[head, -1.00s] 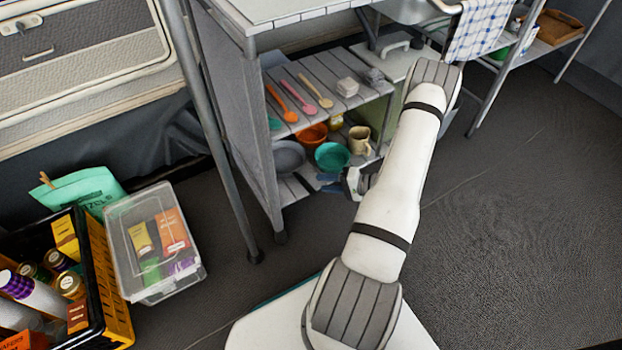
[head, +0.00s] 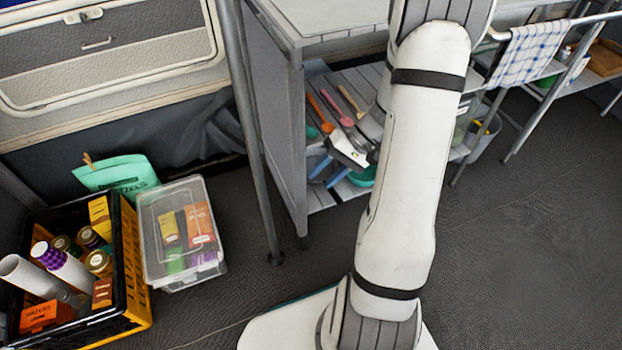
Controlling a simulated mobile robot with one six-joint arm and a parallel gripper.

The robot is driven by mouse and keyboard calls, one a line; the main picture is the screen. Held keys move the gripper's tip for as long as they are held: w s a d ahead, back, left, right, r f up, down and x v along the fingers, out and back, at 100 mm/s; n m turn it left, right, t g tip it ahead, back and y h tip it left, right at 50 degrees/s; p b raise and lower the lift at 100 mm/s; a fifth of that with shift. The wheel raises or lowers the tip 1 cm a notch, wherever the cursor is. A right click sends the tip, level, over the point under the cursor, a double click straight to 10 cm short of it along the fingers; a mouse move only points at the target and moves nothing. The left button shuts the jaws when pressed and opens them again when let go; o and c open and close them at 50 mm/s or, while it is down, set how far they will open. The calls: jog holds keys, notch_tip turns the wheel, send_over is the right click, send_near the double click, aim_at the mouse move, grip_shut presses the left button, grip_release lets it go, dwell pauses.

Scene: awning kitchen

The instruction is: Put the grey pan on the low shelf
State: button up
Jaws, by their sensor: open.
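My gripper (head: 329,173) reaches in at the left end of the low shelf (head: 321,198) under the counter. Its blue fingertips are apart and point down to the left. I cannot make out the grey pan clearly. A grey round shape stood at this end of the low shelf a second ago, and my gripper now covers most of that spot. I cannot tell whether the fingers touch it.
A teal bowl (head: 363,177) shows partly beside my gripper. A table leg (head: 257,140) stands left of the shelf. A clear box (head: 178,235) and a black-and-yellow crate (head: 130,285) stand on the floor at left.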

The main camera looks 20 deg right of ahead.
jog(key=s+a+r+n+h, duration=0.1)
jog(key=s+a+r+h, duration=0.3)
jog(key=r, duration=0.3)
jog(key=s+a+r+n+t+h, duration=0.1)
jog(key=s+a+r+n+h, duration=0.1)
jog(key=s+a+r+h, duration=0.2)
notch_tip(320, 180, up, 3)
jog(key=s+h, duration=0.1)
jog(key=s, duration=0.1)
jog(key=shift+s+f+t, duration=0.15)
jog(key=shift+s+t, duration=0.15)
dwell(0.6)
